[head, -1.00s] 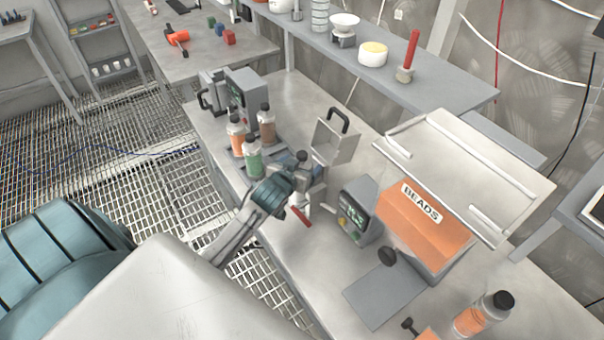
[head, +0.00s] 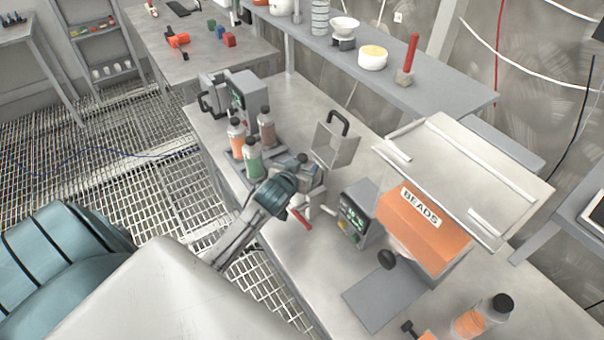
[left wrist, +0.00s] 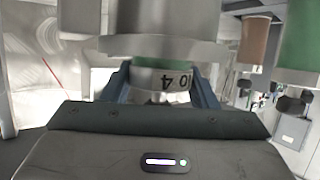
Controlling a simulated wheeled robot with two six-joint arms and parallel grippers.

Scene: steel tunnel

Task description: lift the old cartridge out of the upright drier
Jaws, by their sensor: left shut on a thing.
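My left gripper (head: 299,183) reaches in from the left over the bench, at a grey upright body (head: 314,180) that looks like the drier. In the left wrist view its two blue-grey fingers (left wrist: 160,92) are shut on a pale cylinder with a printed label and a green band, the cartridge (left wrist: 150,79). Its far end meets a wide grey round body (left wrist: 165,48), apparently the drier. I cannot tell how far the cartridge stands inside it. In the head view the wrist hides most of the cartridge. My right gripper is not in view.
Bottles (head: 253,158) stand close behind the gripper. A handled grey box (head: 336,145), a small display unit (head: 356,212) and an orange BEADS bin (head: 425,222) stand to the right. A red-handled tool (head: 300,218) lies near the wrist. A grey mat (head: 375,300) lies at the front.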

